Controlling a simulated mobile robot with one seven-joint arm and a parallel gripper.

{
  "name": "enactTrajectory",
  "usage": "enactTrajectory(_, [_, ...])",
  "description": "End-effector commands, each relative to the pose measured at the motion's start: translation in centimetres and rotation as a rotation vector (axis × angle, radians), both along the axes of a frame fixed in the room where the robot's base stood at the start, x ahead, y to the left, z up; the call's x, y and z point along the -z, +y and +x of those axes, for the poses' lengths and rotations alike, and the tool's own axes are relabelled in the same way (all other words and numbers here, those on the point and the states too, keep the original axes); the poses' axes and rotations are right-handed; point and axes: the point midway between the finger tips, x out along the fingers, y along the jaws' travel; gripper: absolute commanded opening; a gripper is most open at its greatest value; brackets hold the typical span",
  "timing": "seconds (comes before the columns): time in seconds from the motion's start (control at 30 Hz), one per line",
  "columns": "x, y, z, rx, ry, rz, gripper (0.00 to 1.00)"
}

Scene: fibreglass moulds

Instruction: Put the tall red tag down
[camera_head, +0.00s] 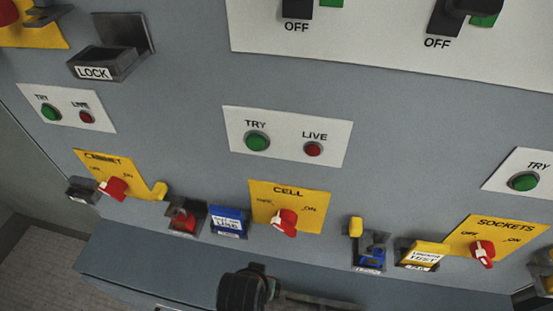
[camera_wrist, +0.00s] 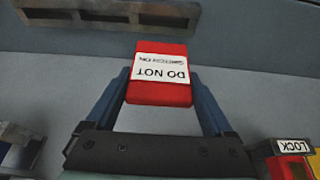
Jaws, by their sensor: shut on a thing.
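The red tag (camera_wrist: 160,93) is a tall red block with a white label reading "DO NOT SWITCH ON", upside down in the wrist view. My gripper (camera_wrist: 160,80) is shut on it, with one blue finger on each side. The tag stands out beyond the fingers, in front of a plain grey surface. I cannot tell whether it touches that surface. The tag and fingers are not clearly visible in the head view, where a dark part of my arm shows at the bottom edge.
A grey panel carries yellow switch plates labelled CABINET (camera_head: 88,158), CELL (camera_head: 300,195) and SOCKETS (camera_head: 500,226). Small holders contain red, blue (camera_head: 229,221) and yellow items. A LOCK box (camera_wrist: 293,146) is at lower right in the wrist view. The grey ledge (camera_head: 130,270) looks bare at left.

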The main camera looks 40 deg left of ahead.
Motion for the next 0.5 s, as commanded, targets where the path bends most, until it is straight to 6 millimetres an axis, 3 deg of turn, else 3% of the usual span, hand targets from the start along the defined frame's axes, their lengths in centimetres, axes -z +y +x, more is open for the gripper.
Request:
enactTrajectory(0.2, [4.1,-0.1,-0.1,0.000,0.003,-0.002,0.34])
enactTrajectory(0.5, [7.6,0.0,-0.1,0.000,0.003,-0.002,0.34])
